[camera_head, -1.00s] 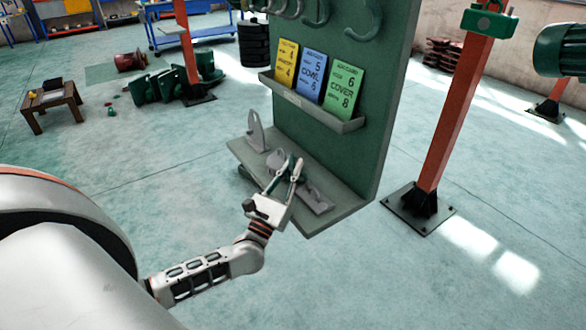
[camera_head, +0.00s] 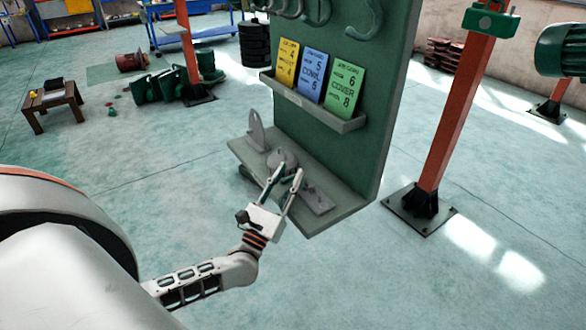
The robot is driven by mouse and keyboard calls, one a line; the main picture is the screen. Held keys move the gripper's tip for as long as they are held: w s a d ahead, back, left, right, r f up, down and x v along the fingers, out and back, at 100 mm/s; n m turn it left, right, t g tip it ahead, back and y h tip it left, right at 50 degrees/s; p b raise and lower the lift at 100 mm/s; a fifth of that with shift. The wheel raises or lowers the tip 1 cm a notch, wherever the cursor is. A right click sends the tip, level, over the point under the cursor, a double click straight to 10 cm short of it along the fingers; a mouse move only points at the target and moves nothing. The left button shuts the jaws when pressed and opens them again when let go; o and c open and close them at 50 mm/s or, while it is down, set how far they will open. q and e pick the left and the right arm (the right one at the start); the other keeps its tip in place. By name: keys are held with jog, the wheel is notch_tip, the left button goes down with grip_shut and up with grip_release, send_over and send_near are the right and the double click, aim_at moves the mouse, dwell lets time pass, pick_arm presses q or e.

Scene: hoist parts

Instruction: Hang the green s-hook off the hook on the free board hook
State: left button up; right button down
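The green board (camera_head: 335,60) stands upright in the middle of the head view. Large curved hooks (camera_head: 363,18) hang on it at the top edge, partly cut off by the frame. I cannot make out which of them is the green s-hook, or which board hook is free. My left gripper (camera_head: 289,171) is in front of the board's low shelf (camera_head: 345,205), well below the hooks. Its two fingers are apart. A dark green patch shows along its left finger; I cannot tell whether it is part of the finger. My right gripper is not in view.
Grey metal parts lie on the low shelf: an upright pointed one (camera_head: 256,132), a round one (camera_head: 283,158) and a flat plate (camera_head: 316,201). Yellow, blue and green cards stand in a holder (camera_head: 312,112). An orange post (camera_head: 453,110) stands at right. The floor in front is clear.

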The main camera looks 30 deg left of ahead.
pick_arm(q)
jog(key=b+v, duration=0.1)
jog(key=v, duration=0.7)
jog(key=shift+s+f, duration=0.15)
jog(key=shift+s, duration=0.25)
